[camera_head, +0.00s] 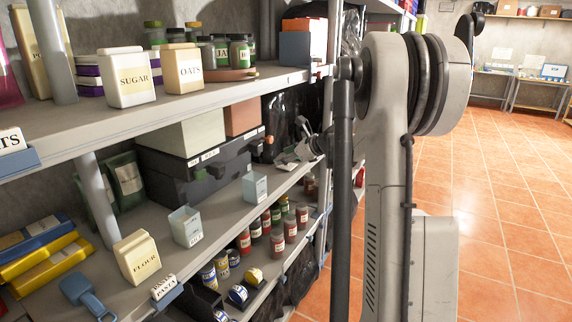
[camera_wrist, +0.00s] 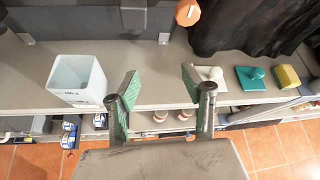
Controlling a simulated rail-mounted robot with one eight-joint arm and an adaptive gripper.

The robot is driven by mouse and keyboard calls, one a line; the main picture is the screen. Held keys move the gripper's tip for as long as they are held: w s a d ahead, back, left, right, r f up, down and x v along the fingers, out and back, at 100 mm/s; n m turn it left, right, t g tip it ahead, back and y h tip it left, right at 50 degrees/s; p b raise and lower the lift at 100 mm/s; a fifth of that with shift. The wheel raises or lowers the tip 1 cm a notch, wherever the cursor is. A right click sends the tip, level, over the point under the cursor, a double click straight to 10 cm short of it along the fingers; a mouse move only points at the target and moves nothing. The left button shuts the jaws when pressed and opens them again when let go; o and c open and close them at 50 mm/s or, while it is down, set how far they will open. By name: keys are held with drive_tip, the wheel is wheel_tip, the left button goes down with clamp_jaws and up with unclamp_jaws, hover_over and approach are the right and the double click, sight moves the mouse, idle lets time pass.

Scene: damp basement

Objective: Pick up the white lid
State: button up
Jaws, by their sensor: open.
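The white lid (camera_wrist: 212,76) lies on the shelf board in the wrist view, a small pale piece with a knob. It is just right of my gripper's right finger, which hides part of it. I cannot make it out in the head view. My gripper (camera_wrist: 160,84) is open and empty, its green-padded fingers over the shelf's front part. In the head view my gripper (camera_head: 300,150) is small, at the far end of the middle shelf.
Right of the white lid are a teal lid (camera_wrist: 250,78) with a knob and a yellow block (camera_wrist: 286,77). An open pale-blue container (camera_wrist: 78,80) stands left. Black sheeting (camera_wrist: 245,25) hangs behind. Red-lidded jars (camera_head: 290,228) stand on the lower shelf.

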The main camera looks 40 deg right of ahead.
drive_tip(key=d+f+m+t, duration=0.1)
drive_tip(key=d+f+m, duration=0.25)
drive_tip(key=d, duration=0.85)
drive_tip(key=shift+m+h, duration=0.45)
drive_tip(key=shift+h, duration=0.05)
drive_tip(key=x, duration=0.7)
drive_tip(key=shift+w+a, duration=0.1)
drive_tip(key=shift+w, duration=0.2)
drive_tip(key=shift+d+x, duration=0.15)
drive_tip(key=shift+x, duration=1.15)
drive_tip(key=shift+d+x, duration=0.1)
drive_tip(key=shift+x, duration=1.25)
drive_tip(key=shift+s+f, duration=0.1)
drive_tip(key=shift+f, duration=0.05)
drive_tip(key=shift+c, duration=0.3)
clamp_jaws()
